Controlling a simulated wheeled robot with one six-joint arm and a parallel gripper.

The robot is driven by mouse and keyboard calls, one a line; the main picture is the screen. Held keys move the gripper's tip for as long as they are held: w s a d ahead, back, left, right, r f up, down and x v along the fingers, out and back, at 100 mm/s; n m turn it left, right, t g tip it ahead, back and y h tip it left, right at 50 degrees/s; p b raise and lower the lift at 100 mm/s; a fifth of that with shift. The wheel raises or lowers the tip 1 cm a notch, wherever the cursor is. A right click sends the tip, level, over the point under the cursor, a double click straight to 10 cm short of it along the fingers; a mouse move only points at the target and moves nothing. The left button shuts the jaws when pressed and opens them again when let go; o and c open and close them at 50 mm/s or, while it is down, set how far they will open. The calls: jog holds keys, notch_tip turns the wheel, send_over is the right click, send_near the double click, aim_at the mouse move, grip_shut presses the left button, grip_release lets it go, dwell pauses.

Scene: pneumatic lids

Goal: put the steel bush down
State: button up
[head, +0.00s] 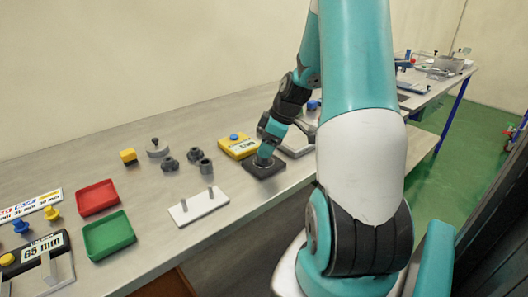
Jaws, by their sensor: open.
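My gripper (264,160) is at the end of my teal arm, low over a dark square block (265,170) on the bench. Its fingers are small and partly hidden, and I see nothing held in it. Several dark grey round pieces stand together to the left of it, one of them (205,166) nearest the gripper and another (170,164) farther left. I cannot tell which piece, if any, is the steel bush. It may be hidden by the gripper.
A yellow box (238,146) with a blue button stands just behind the gripper. A white plate (198,206) with two pegs lies in front. Red (97,197) and green (109,236) trays are at left. A grey disc with a knob (157,149) stands farther back.

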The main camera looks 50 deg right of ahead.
jog(key=v, duration=0.9)
jog(key=w+a+r+n+g+y, duration=0.1)
jog(key=a+r, duration=0.1)
jog(key=a, duration=1)
jog(key=w+a+r+g+y, duration=0.1)
jog(key=a+r, duration=0.1)
jog(key=a, duration=1.1)
jog(key=s+a+g, duration=0.2)
jog(key=s+a, duration=1.1)
jog(key=a, duration=0.2)
jog(key=shift+a+r+n, duration=0.15)
jog(key=shift+r+n, duration=0.15)
jog(key=shift+r, duration=0.1)
